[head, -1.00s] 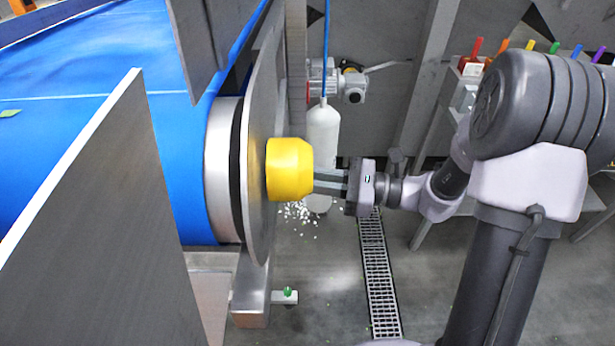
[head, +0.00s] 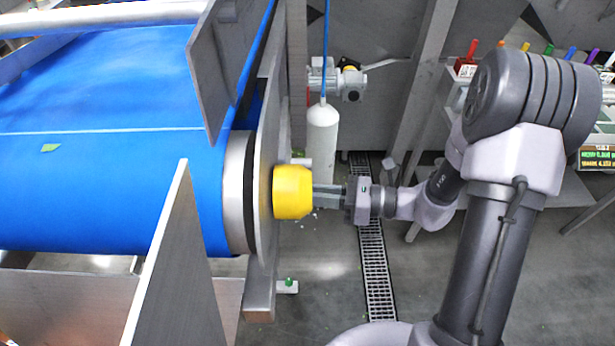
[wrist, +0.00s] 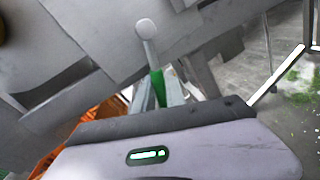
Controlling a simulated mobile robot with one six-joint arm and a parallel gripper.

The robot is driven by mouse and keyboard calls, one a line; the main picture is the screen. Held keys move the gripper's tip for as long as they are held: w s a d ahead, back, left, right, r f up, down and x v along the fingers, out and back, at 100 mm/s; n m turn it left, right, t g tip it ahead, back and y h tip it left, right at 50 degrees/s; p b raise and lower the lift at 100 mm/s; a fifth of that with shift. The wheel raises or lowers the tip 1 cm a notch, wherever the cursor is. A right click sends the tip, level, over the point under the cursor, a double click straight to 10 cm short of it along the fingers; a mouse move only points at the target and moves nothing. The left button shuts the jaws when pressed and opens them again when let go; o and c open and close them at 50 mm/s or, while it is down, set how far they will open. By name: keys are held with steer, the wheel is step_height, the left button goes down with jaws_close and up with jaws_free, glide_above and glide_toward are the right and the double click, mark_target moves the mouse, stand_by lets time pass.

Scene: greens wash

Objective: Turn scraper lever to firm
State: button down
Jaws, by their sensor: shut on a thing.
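The scraper lever (wrist: 150,52) shows in the wrist view as a grey arm with a rounded pivot end at the top and a green grip at the lower end. My gripper (wrist: 170,88) is shut on the green grip, which lies between its fingers. In the head view my gripper (head: 322,195) reaches left to the yellow cap (head: 293,192) on the side of the conveyor. The lever is not seen in the head view, seemingly hidden behind the cap. No firm marking can be read.
The blue conveyor belt (head: 110,130) fills the left, with a steel side plate (head: 265,170). A white cylinder (head: 322,135) with a blue hose stands behind my gripper. A floor drain (head: 374,265) runs below. A bench with coloured-handled tools is at the right.

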steer(key=shift+s+r+m+p, duration=0.25)
steer(key=shift+s+m+p, duration=0.35)
steer(key=shift+p, duration=0.5)
steer(key=c, duration=1.4)
jaws_free()
steer(key=shift+w, duration=0.1)
